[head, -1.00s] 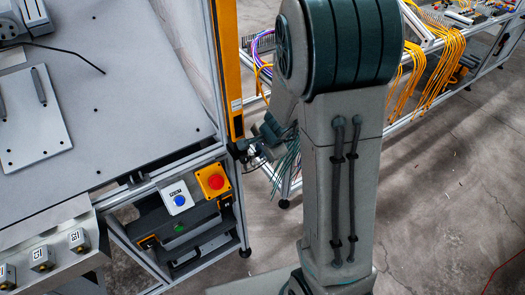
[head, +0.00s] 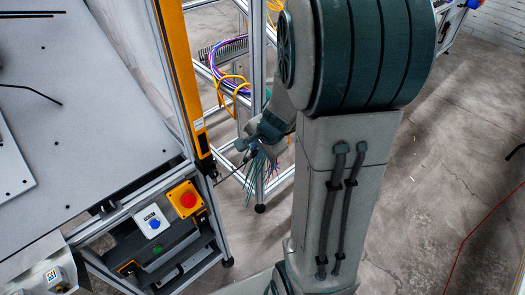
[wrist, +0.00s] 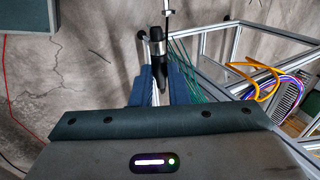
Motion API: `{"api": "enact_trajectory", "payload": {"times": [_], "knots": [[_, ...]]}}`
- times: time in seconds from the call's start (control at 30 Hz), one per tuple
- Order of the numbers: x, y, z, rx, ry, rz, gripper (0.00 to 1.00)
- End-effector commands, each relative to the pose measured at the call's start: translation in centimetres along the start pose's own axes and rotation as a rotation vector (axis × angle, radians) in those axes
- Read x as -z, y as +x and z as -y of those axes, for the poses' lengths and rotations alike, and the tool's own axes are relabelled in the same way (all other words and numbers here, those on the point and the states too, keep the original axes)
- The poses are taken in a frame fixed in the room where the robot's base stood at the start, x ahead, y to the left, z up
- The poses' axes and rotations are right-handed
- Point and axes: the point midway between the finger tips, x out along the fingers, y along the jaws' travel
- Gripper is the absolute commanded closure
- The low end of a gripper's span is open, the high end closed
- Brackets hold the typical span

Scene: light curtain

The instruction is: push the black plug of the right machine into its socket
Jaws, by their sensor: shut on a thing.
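A black plug (wrist: 157,45) stands between the blue fingertips of my gripper (wrist: 157,80) in the wrist view. My gripper is shut on it. In the head view my gripper (head: 256,143) hangs left of my arm, with the small dark plug at its tip. The yellow light curtain post (head: 180,75) of the machine stands to its left, with a gap between the post's black lower end and the plug. A thin dark line runs between the plug and the post's foot. I cannot make out the socket clearly.
The machine's grey table (head: 90,130) fills the left. Below it are a red button on a yellow box (head: 186,198) and a blue button on a white box (head: 151,220). A metal frame with purple and yellow cables (head: 232,80) stands behind my gripper. Open floor lies right.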

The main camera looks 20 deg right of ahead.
Motion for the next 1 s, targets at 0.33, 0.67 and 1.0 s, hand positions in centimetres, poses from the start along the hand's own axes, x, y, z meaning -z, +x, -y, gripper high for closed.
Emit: {"api": "enact_trajectory", "payload": {"times": [0.33,0.67,1.0], "knots": [[-1.1,3.7,4.7,0.012,0.009,0.016,1.0],[-1.9,4.4,5.6,0.023,0.014,0.025,1.0],[-3.4,4.3,5.7,0.023,0.013,0.025,1.0]]}}
